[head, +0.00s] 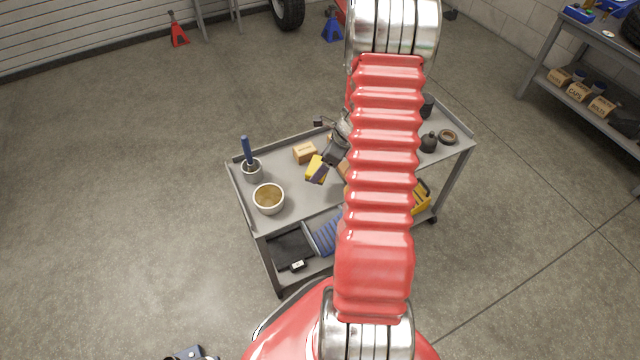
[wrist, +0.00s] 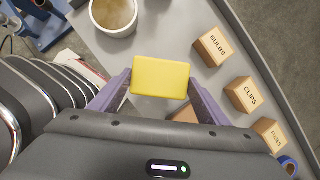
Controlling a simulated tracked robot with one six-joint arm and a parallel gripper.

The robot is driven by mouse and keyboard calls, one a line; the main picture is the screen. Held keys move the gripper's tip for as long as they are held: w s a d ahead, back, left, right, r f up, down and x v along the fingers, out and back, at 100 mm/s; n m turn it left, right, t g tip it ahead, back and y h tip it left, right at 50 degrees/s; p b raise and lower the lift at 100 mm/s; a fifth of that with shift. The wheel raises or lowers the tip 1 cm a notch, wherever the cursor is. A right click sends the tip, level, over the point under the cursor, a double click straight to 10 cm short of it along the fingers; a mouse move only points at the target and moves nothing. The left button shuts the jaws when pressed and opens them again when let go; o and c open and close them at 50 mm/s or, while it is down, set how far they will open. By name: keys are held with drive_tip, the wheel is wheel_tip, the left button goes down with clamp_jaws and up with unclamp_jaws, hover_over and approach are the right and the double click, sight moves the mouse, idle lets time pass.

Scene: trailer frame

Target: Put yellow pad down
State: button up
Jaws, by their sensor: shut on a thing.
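The yellow pad (wrist: 161,78) is a flat yellow block held between the two purple fingers of my gripper (wrist: 160,90) in the wrist view. In the head view the pad (head: 315,167) shows at the tip of my gripper (head: 322,168), over the grey cart top. My gripper is shut on the pad. The cart's top shelf (head: 290,213) is below the pad. I cannot tell whether the pad touches the shelf. Part of the cart is hidden behind my red arm.
A bowl (head: 268,198) and a cup with a blue-handled tool (head: 251,165) stand on the cart's left. Cardboard boxes marked BULBS (wrist: 213,46), CLIPS (wrist: 247,95) and FUSES (wrist: 270,133) stand in a row. Dark containers (head: 429,142) stand at the right. Bare shelf shows between bowl and boxes.

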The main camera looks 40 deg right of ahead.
drive_tip(key=shift+f, duration=2.25)
drive_tip(key=shift+f, duration=1.85)
drive_tip(key=o, duration=1.2)
drive_tip(key=shift+f, duration=0.1)
drive_tip(key=v, duration=1.2)
